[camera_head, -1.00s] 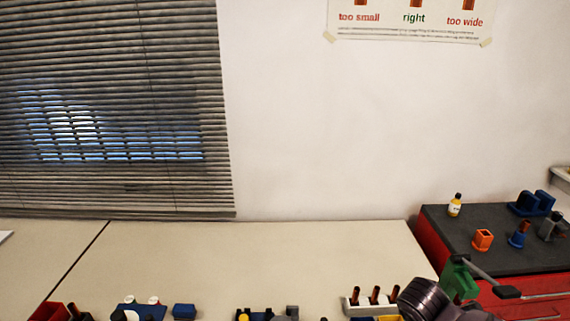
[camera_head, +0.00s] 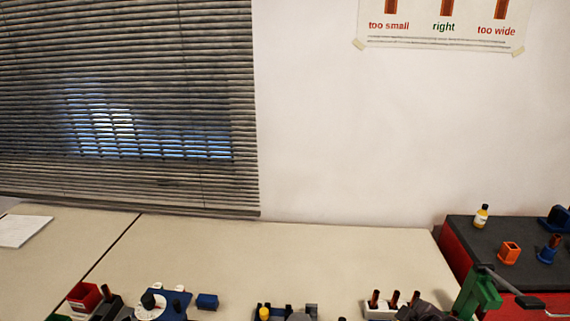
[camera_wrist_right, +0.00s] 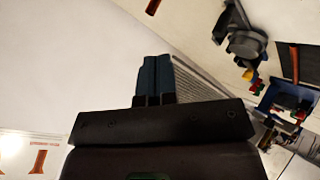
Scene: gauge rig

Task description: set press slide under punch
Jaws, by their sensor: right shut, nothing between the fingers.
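A green upright press-like frame (camera_head: 478,292) with a grey lever and black knob stands at the right front of the table in the head view. Its slide and punch are not clearly visible; the lower part is cut off by the picture edge. My right gripper's two blue-grey fingers (camera_wrist_right: 153,78) are together and empty in the right wrist view, pointing over pale surfaces with nothing at their tips. A dark part of my right arm shows beside the green frame in the head view. My left gripper is not in view.
A pale rack (camera_head: 380,308) with brown pins stands left of the green frame. A blue block (camera_head: 207,301), a white dial (camera_head: 150,307) and a red bin (camera_head: 84,295) line the front. A red cabinet with dark top (camera_head: 500,262) is at right.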

